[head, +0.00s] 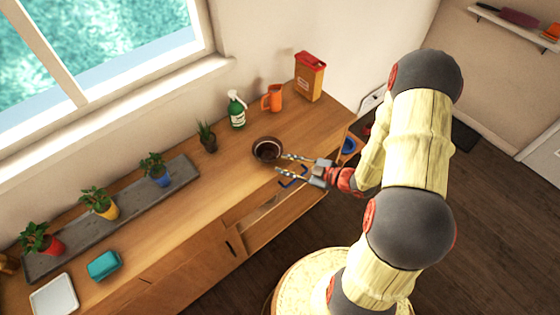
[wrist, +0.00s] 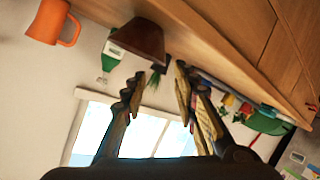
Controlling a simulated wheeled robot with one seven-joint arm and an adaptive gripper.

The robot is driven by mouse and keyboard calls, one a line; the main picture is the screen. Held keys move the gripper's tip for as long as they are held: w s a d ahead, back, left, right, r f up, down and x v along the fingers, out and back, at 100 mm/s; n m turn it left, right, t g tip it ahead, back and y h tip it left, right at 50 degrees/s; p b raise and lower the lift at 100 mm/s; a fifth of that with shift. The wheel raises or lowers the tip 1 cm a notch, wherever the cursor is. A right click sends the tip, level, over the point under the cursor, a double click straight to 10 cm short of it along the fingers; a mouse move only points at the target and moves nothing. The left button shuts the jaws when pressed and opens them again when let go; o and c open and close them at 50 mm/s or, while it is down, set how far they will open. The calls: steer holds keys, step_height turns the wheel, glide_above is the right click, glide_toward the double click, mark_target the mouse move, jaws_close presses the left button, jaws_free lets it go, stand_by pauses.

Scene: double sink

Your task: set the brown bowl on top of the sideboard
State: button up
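The brown bowl (head: 267,150) sits upright on the wooden top of the sideboard (head: 205,180), near its front edge, in the head view. In the wrist view the bowl (wrist: 138,40) rests against the wood, just beyond my fingertips. My gripper (head: 281,164) is just right of the bowl and near the front edge, fingers pointing toward the left. In the wrist view my gripper (wrist: 160,72) has its fingers spread with nothing between them. The bowl appears apart from the fingers.
Behind the bowl stand a green spray bottle (head: 237,111), an orange mug (head: 272,98), a red-yellow box (head: 309,76) and a small plant (head: 207,138). Potted plants stand on a grey tray (head: 184,182) at left.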

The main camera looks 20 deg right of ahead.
steer(key=s+a+r+n+g, duration=0.55)
steer(key=r+n, duration=0.35)
steer(key=n, duration=0.7)
steer(key=s+a+r+n+g, duration=0.45)
steer(key=a+r+n, duration=0.35)
steer(key=n, duration=0.7)
steer(key=s+d+r+n+t+h, duration=0.1)
steer(key=s+d+r+n+h, duration=0.1)
steer(key=n, duration=0.7)
steer(key=s+d+r+n+t+h, duration=0.2)
steer(key=s+d+r+n+h, duration=0.1)
steer(key=r+n, duration=0.4)
steer(key=s+d+r+n+t+h, duration=0.1)
steer(key=s+d+r+n+h, duration=0.2)
steer(key=n, duration=0.9)
steer(key=v, duration=0.2)
steer(key=shift+s+d+r, duration=0.15)
steer(key=shift+s+r, duration=0.1)
steer(key=shift+s, duration=0.1)
